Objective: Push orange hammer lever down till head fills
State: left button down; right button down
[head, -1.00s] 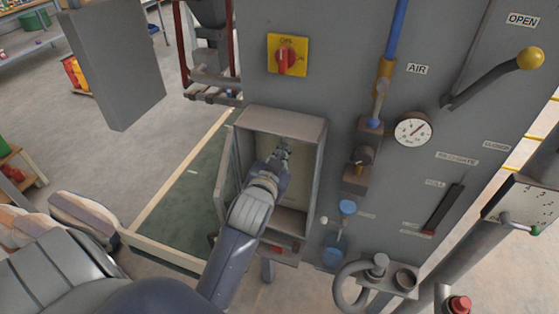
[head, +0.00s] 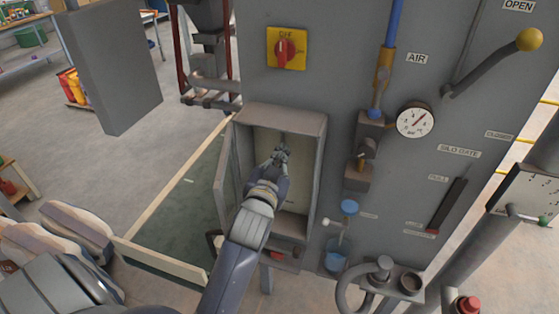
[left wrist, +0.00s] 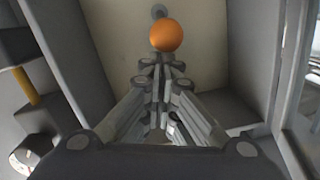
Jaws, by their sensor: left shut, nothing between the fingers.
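An orange ball knob (left wrist: 166,35) on a short grey stem shows in the left wrist view, against the pale back wall of an open grey box. My left gripper (left wrist: 160,66) is shut and empty, its fingertips just below the ball in that picture. I cannot tell whether they touch it. In the head view my left gripper (head: 281,153) reaches into the open grey box (head: 318,150) on the machine panel, and the ball cannot be made out there. My right gripper is not in view.
The panel carries a red and yellow switch (head: 287,48), a pressure gauge (head: 415,120) and a yellow-knobbed lever (head: 529,39). The box's open door (head: 224,175) stands at its left. Filled sacks (head: 75,228) lie at lower left.

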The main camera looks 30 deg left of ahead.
pick_arm(q)
jog(key=f+b, duration=0.1)
jog(key=b, duration=0.1)
jog(key=s+f+t+b, duration=0.1)
jog(key=f+b, duration=0.1)
jog(key=b, duration=0.1)
jog(key=s+f+t+y+b, duration=0.1)
jog(key=b, duration=0.2)
jog(key=shift+d+f, duration=0.2)
jog(key=shift+f, duration=0.15)
dwell(0.7)
